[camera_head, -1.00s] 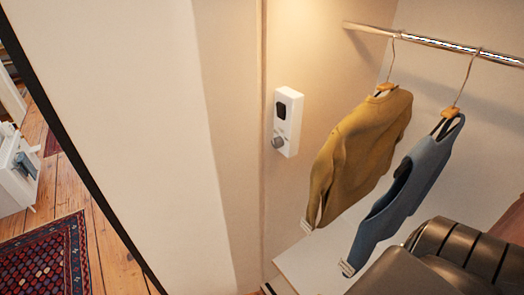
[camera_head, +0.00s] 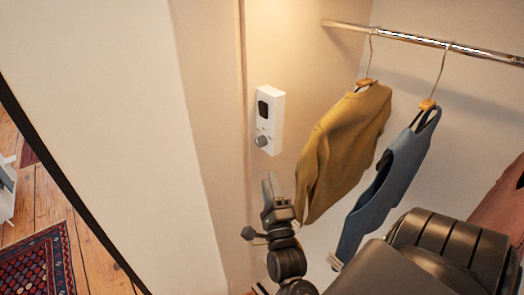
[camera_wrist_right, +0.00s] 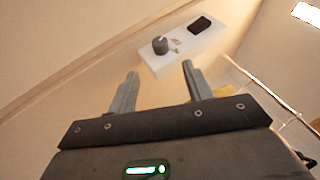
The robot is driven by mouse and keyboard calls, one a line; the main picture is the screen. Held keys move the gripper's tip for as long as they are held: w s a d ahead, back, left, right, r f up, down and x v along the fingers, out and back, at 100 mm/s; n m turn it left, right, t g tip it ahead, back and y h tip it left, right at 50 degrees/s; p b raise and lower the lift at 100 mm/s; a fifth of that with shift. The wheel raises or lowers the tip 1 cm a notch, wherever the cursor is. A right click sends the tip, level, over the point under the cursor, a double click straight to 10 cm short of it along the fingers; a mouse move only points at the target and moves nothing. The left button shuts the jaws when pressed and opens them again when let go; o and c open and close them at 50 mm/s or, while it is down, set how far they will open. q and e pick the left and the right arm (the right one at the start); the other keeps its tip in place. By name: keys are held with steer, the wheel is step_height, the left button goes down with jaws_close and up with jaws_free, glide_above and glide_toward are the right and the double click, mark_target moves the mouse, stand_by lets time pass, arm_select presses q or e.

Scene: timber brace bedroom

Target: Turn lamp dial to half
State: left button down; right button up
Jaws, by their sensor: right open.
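The lamp dial (camera_head: 262,140) is a small grey knob on the lower part of a white wall unit (camera_head: 277,122) with a dark panel above it. In the right wrist view the dial (camera_wrist_right: 160,45) and the unit (camera_wrist_right: 205,42) show ahead of the fingers. My right gripper (camera_head: 270,184) is below the unit in the head view, apart from the dial. In the right wrist view its two fingers (camera_wrist_right: 160,82) are spread with nothing between them. My left gripper is not in view.
A mustard sweater (camera_head: 345,140) and a blue garment (camera_head: 390,185) hang from a metal rail (camera_head: 420,40) to the right of the unit. A wide pale panel (camera_head: 100,100) stands at the left. A patterned rug (camera_head: 40,270) lies on the wooden floor.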

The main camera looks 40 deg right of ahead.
mark_target(261, 142)
steer(key=p+x, duration=0.4)
steer(key=x, duration=0.7)
steer(key=shift+p, duration=0.4)
steer(key=shift+f, duration=0.1)
steer(key=c, duration=1)
steer(key=shift+o, duration=0.2)
steer(key=m+h+b, duration=0.1)
steer(key=h+b, duration=0.1)
steer(key=b, duration=0.2)
steer(key=m+h+b, duration=0.2)
steer(key=b, duration=0.3)
steer(key=m+h+b, duration=0.1)
steer(key=m+b, duration=0.1)
steer(key=b, duration=0.3)
steer(key=shift+w+f+t+h, duration=0.3)
steer(key=shift+f+t+h, duration=0.05)
steer(key=shift+t+h, duration=0.05)
